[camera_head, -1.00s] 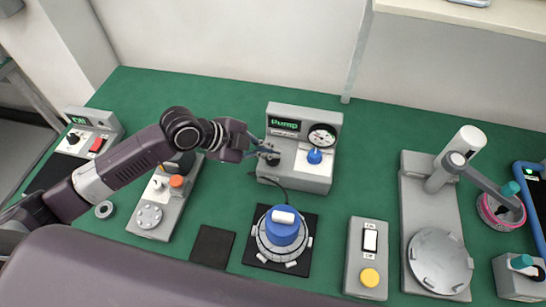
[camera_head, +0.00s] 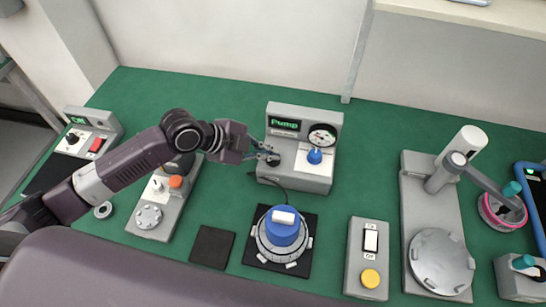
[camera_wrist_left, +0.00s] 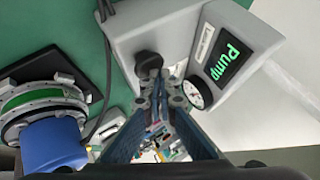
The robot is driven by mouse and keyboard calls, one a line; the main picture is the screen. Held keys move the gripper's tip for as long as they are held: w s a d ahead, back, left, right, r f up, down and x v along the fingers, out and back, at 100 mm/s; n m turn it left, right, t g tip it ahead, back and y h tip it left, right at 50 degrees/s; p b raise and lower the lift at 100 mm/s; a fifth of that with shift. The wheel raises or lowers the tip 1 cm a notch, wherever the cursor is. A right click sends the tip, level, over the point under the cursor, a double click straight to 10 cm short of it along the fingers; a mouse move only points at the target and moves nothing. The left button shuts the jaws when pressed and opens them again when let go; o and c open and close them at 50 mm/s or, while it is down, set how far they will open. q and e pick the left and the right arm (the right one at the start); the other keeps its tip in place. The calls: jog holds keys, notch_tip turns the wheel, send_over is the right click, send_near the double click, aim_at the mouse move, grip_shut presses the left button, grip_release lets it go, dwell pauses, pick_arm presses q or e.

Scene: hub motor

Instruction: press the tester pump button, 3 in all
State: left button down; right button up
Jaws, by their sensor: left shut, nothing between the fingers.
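The pump tester (camera_head: 300,181) is a grey box with a green "Pump" display, a round gauge (camera_head: 321,137), a blue knob (camera_head: 315,156) and a black round button or knob (camera_head: 273,160). My left gripper (camera_head: 275,154) is shut and empty, with its fingertips at the black part on the tester's left side. In the left wrist view the closed fingertips (camera_wrist_left: 157,82) overlap the lower edge of the black part (camera_wrist_left: 148,60). I cannot tell whether they touch it or how far it is pressed. My right gripper is out of view.
A blue-topped round fixture (camera_head: 282,233) stands on a black mat in front of the tester, with a cable between. A grey switch box with a yellow button (camera_head: 370,278) is to the right. A unit with an orange button (camera_head: 176,181) is to the left.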

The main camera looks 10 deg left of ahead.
pick_arm(q)
jog(key=shift+f+b, duration=0.4)
jog(key=shift+f, duration=0.4)
dwell(0.5)
jog(key=shift+r+p, duration=1.25)
jog(key=shift+r, duration=0.25)
notch_tip(320, 180, up, 5)
jog(key=p, duration=0.4)
jog(key=shift+p, duration=0.3)
